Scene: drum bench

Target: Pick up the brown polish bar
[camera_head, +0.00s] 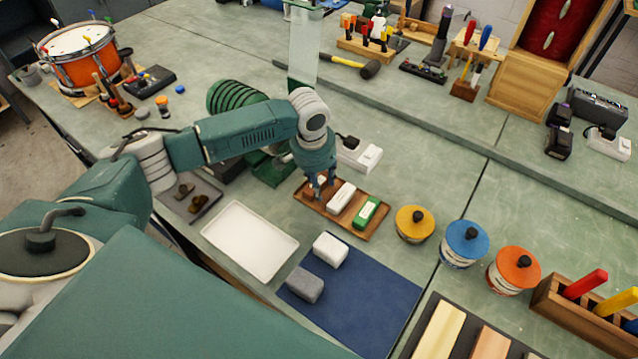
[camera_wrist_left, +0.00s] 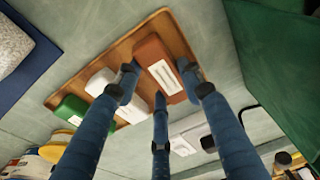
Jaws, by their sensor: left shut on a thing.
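The brown polish bar (camera_wrist_left: 158,66) shows in the left wrist view, with a pale label on its top. It lies at one end of the wooden tray (camera_head: 374,233), beside a white bar (camera_head: 341,197) and a green bar (camera_head: 367,212). My left gripper (camera_head: 318,192) is over the tray's left end in the head view. In the left wrist view its fingers (camera_wrist_left: 160,85) are closed around the brown bar's sides. In the head view the gripper mostly hides the brown bar. The bar appears still at tray level. My right gripper is not in view.
A white tray (camera_head: 250,240) and a blue mat (camera_head: 371,310) with a white block (camera_head: 330,249) and a grey block (camera_head: 304,284) lie in front. Yellow (camera_head: 414,224), blue (camera_head: 463,243) and orange (camera_head: 513,270) tins stand to the right. A white power strip (camera_head: 360,156) lies behind.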

